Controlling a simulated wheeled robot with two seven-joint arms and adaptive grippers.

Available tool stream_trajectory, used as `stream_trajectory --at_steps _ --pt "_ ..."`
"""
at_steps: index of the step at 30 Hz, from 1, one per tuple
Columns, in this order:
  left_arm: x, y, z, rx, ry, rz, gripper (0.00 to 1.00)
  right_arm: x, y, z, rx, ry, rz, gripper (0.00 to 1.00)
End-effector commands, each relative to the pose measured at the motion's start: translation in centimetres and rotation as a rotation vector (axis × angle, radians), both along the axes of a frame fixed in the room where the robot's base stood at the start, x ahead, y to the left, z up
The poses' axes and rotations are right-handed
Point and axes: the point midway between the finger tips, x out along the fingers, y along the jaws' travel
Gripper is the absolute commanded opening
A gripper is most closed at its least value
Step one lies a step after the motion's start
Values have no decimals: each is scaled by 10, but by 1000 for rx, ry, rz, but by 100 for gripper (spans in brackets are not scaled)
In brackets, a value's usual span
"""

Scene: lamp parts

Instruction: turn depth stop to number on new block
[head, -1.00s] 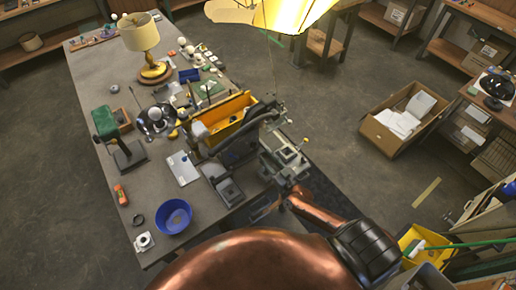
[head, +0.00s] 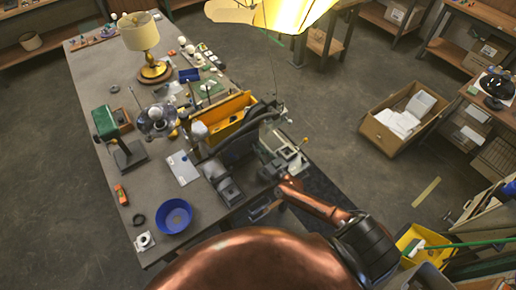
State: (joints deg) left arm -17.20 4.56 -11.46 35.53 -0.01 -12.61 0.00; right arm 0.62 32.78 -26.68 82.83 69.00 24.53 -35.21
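My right arm (head: 315,203), copper coloured, reaches from the lower right to the bench's near right end. My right gripper (head: 271,166) is a small dark shape at the grey machine (head: 289,153). It overlaps the machine's near left side in the picture. I cannot tell whether it touches anything or whether its fingers are open. The machine has a pale top and a small yellow-tipped part. I cannot make out the depth stop, its numbers or a new block at this size. My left gripper is not in view.
The bench (head: 100,161) holds a yellow bin (head: 229,122), a blue bowl (head: 174,216), a lamp (head: 140,35) and a white sheet (head: 183,169). A bright yellow shade (head: 280,12) hangs at the top. An open carton (head: 381,137) stands on the floor right of the bench.

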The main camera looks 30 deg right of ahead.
Motion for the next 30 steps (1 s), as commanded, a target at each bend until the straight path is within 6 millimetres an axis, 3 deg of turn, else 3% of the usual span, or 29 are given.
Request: stream_trajectory --at_steps 5,19,30 --pt "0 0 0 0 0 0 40 0 0 0 0 0 0 0" --pt "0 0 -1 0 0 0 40 0 -1 0 33 2 0 0" --pt "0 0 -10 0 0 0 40 0 -5 -3 274 22 -1 0"
